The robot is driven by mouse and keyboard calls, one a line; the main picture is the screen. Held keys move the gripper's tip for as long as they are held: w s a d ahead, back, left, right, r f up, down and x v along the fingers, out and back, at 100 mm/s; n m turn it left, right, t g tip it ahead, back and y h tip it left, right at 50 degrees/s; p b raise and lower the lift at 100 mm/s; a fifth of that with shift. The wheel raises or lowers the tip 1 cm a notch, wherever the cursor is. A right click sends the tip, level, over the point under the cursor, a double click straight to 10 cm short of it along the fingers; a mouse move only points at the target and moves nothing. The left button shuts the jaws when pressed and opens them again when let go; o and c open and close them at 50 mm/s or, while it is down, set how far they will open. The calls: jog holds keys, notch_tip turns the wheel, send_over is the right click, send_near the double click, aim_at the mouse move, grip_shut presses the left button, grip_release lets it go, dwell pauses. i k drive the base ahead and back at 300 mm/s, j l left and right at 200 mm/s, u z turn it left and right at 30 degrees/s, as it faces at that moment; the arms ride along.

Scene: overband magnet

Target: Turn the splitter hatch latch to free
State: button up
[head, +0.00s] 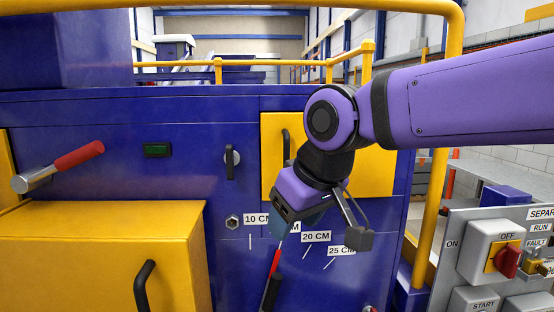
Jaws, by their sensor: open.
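A black upright turn handle on a round grey base (231,161) sits on the blue machine wall, just left of the yellow hatch (367,160). It looks like the splitter hatch latch, but no label on it can be read. The hatch has its own black pull handle (285,148) and lies flat against the wall. My gripper (323,228) is open, in front of and below the hatch, to the right of and lower than the latch, apart from it. My arm hides part of the hatch.
A red-gripped lever (272,272) stands below my gripper by a 10 to 25 CM scale (316,237). Another red-gripped lever (78,156) juts out at left. A yellow box cover (95,250) protrudes at lower left. A switch panel (462,222) stands at right.

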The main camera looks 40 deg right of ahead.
aim_at(231, 158)
jog(key=j+z, duration=0.8)
jog(key=j, duration=0.25)
jog(key=j+z, duration=0.4)
jog(key=j, duration=0.15)
jog(key=k+u, duration=0.3)
jog(key=k+j+u, duration=0.25)
jog(key=k, duration=0.2)
jog(key=k+l, duration=0.05)
